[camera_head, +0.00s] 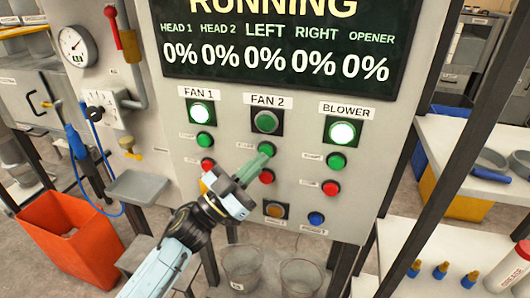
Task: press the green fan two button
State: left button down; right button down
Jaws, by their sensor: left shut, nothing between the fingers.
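The green fan two button (268,148) sits on the grey panel below the unlit "FAN 2" lamp (266,121). My left gripper (262,156) is shut and empty. Its greenish fingertips reach up from below and overlap the lower part of the button in the picture. I cannot tell whether they touch it. A red button (266,177) sits just under the fingers. My right gripper is not in view.
The "FAN 1" lamp (201,112) and "BLOWER" lamp (342,132) are lit, with green buttons (204,140) (337,160) below them. A dark display (285,45) reads RUNNING. A grey tray (139,187) sticks out at the panel's left.

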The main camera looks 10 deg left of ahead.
pick_arm(q)
jog(key=shift+w, duration=0.5)
dwell(0.8)
jog(key=shift+s+p, duration=0.4)
jog(key=shift+s, duration=0.5)
jog(key=s+p, duration=0.2)
jog(key=s, duration=0.3)
jog(key=shift+a, duration=0.1)
dwell(0.6)
